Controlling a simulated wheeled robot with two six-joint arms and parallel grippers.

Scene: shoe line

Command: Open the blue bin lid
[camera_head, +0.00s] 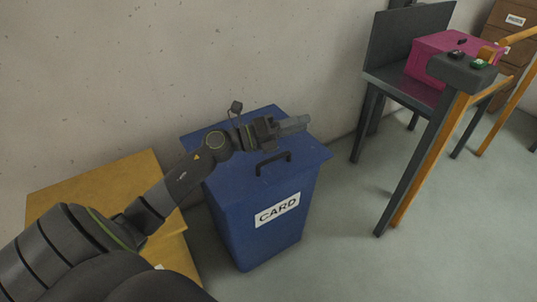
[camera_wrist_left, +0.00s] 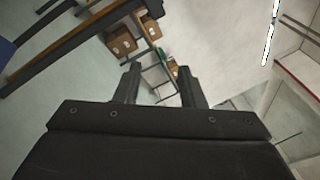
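The blue bin (camera_head: 262,220) stands against the wall with a white label reading CARD on its front. Its blue lid (camera_head: 312,154) lies flat and closed on top, with a black handle (camera_head: 273,159) near the front edge. My left gripper (camera_head: 305,123) is above the lid, behind the handle and apart from it, pointing right. The left wrist view shows its two fingers (camera_wrist_left: 158,85) spread with nothing between them. Part of the lid is hidden behind the gripper. My right gripper is not in view.
A yellow box-like unit (camera_head: 95,185) stands left of the bin, under my left arm. To the right are a dark table (camera_head: 400,88) with a pink box (camera_head: 440,60) and a post-like stand (camera_head: 420,160). Bare floor lies between the bin and the stand.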

